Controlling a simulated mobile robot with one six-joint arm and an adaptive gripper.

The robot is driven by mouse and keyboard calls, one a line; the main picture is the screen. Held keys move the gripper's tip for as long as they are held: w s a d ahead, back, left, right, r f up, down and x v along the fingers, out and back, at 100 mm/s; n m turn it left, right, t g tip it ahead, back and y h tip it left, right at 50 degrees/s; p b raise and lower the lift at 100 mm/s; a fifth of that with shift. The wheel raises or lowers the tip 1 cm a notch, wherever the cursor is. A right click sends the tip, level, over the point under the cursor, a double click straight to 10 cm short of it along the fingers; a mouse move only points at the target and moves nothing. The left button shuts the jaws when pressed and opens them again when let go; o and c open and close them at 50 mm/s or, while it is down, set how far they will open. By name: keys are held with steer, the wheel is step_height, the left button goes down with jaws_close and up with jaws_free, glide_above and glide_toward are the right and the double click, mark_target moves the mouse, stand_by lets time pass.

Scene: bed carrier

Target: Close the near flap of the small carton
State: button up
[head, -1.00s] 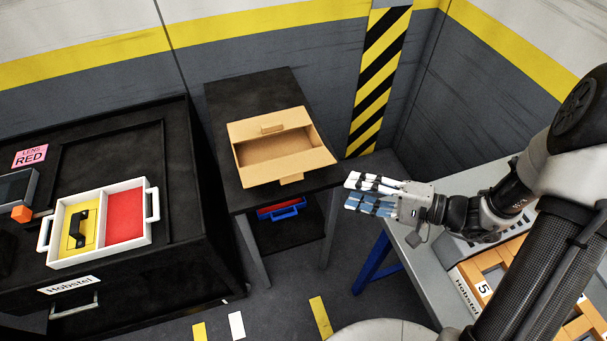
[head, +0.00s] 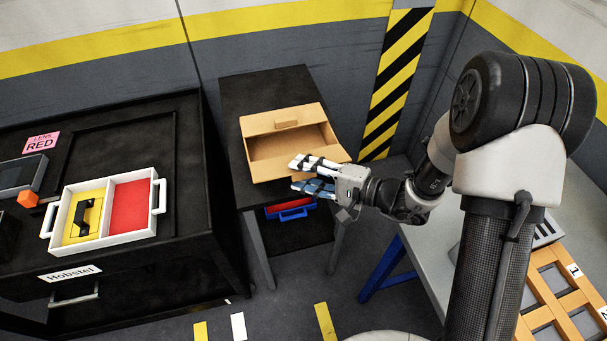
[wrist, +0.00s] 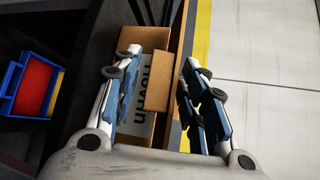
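The small carton (head: 248,150) is open-topped brown cardboard on a dark table in the head view. Its far flap (head: 262,124) carries a small tab and leans back. Its near flap (head: 270,174) is folded outward along the front edge; its right part is hidden behind my fingers. My gripper (head: 299,174) is open at the carton's front right corner. In the wrist view my gripper (wrist: 162,88) has its fingers apart, with a brown cardboard piece (wrist: 159,90) of the carton showing between them. I cannot tell whether they touch it.
The dark table (head: 265,90) has free room behind the carton. A blue tray with red (head: 290,210) sits on its lower shelf, also in the wrist view (wrist: 12,90). A white tray (head: 160,230) stands on the black cabinet at left. A striped post (head: 398,85) stands behind right.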

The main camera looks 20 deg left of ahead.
steer(key=shift+a, duration=0.25)
steer(key=shift+c, duration=0.5)
steer(key=shift+f, duration=0.1)
jaws_close()
